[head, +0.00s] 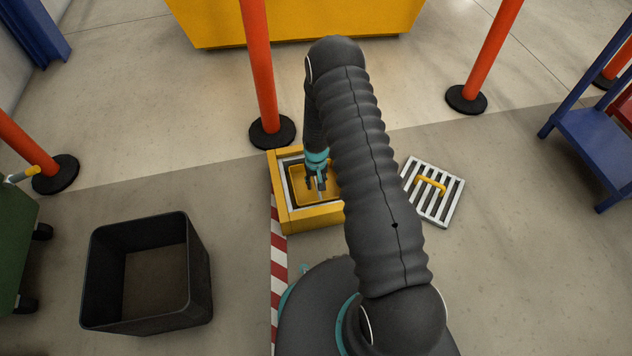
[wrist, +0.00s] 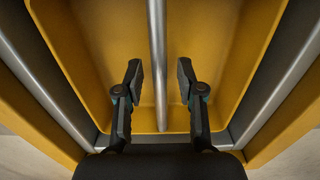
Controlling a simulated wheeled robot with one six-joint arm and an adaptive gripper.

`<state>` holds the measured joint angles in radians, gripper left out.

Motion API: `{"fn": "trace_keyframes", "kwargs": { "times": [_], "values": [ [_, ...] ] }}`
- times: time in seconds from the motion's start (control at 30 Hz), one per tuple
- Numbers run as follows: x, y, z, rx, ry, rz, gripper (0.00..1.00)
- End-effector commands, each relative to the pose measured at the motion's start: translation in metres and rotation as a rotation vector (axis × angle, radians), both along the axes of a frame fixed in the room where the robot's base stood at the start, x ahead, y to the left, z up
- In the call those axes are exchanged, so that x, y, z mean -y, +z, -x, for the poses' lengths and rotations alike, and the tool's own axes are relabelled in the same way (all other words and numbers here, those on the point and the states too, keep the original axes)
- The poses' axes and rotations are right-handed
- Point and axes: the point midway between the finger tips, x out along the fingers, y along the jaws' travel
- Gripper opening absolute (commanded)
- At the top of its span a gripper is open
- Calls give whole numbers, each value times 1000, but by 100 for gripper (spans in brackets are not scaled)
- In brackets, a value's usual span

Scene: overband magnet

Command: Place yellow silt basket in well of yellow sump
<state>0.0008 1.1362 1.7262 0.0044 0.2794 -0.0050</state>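The yellow sump (head: 312,217) is a square yellow frame on the floor, with a grey metal lining around its well. The yellow silt basket (head: 299,196) is a shallow tray inside the well, partly hidden by my arm. In the wrist view, the basket (wrist: 95,60) lies within the grey lining, and a grey bar handle (wrist: 157,45) crosses above it. My gripper (head: 316,183) points down over the basket. In the wrist view, my gripper (wrist: 160,82) is open, one finger on each side of the bar, with gaps to both. Whether the basket rests fully seated cannot be told.
A slatted grate (head: 449,200) with a yellow handle lies on the floor right of the sump. An open black bin (head: 201,280) stands at left. Orange posts (head: 259,75) on black bases stand around, one just behind the sump. A blue stand (head: 600,145) is at right.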

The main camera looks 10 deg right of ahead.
Motion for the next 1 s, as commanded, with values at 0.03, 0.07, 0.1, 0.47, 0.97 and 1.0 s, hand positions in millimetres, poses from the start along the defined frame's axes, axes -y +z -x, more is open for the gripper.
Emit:
{"fn": "trace_keyframes", "kwargs": {
  "times": [0.03, 0.07, 0.1, 0.47, 0.97, 1.0],
  "values": [
    [0, 0, 0, 0, 0, 0, 38],
    [0, 0, 0, 0, 0, 0, 38],
    [0, 0, 0, 0, 0, 0, 38],
    [0, 38, -1, 3, 0, 0, 38],
    [0, 118, 0, 1, 0, -1, 38],
    [0, 120, 0, 0, 0, -1, 38]
  ]
}}
